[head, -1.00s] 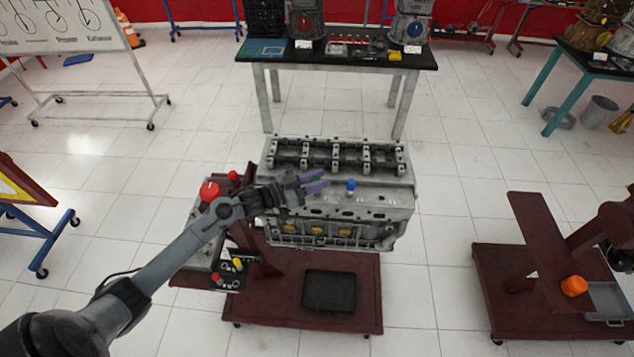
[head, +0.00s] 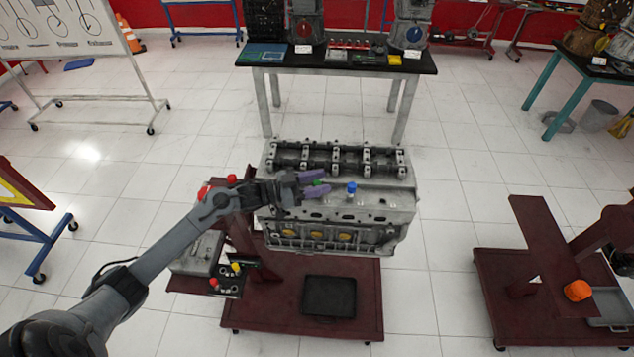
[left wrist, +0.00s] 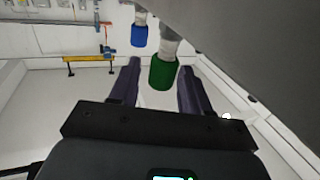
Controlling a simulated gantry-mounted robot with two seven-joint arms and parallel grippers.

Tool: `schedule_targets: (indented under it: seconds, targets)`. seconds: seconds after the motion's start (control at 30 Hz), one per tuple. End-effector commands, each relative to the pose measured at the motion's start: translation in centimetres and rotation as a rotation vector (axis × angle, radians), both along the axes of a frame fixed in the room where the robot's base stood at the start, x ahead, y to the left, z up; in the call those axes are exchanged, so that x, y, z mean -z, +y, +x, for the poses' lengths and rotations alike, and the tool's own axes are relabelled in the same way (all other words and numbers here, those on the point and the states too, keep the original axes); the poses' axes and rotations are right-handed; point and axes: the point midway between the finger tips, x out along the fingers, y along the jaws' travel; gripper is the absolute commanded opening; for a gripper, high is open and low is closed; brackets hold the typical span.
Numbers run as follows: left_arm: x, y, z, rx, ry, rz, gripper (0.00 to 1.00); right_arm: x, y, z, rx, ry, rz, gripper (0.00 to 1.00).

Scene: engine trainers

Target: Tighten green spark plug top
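The green spark plug top (left wrist: 163,72) stands on a pale stem in the left wrist view, between the fingers of my left gripper (left wrist: 159,66). The fingers are apart, with a visible gap on both sides of it. In the head view only a bit of the green top (head: 318,182) shows between the purple fingers of my left gripper (head: 326,180), over the engine block (head: 385,197). A blue spark plug top (head: 351,187) stands just right of the fingertips; it also shows beyond the green one in the left wrist view (left wrist: 139,36). My right gripper is not in view.
The engine sits on a dark red wheeled stand (head: 260,315) with a black tray (head: 329,296). A control box with red and yellow knobs (head: 225,279) lies beneath my left arm. A black-topped table (head: 340,61) stands behind. Another red stand (head: 545,240) is at right, with clear floor between.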

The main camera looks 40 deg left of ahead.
Motion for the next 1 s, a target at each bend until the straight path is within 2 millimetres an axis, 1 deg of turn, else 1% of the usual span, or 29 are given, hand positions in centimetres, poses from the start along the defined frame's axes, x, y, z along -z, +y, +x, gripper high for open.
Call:
schedule_targets:
  seconds: [0.3,0.47,0.57,0.8,1.0]
  targets:
    - [0.1,0.1,-0.1,-0.001,0.001,0.001,0.49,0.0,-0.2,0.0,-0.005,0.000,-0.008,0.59]
    - [0.2,0.6,-0.9,-0.001,0.002,0.001,0.49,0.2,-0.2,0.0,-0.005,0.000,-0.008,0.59]
    - [0.3,1.3,-2.0,0.000,0.003,0.002,0.49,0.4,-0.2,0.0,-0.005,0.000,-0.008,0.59]
    - [0.4,3.5,-5.3,-0.001,0.005,0.002,0.49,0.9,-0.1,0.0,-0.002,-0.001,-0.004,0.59]
    - [0.2,5.1,-7.6,0.000,0.003,0.001,0.49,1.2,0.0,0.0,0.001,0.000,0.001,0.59]
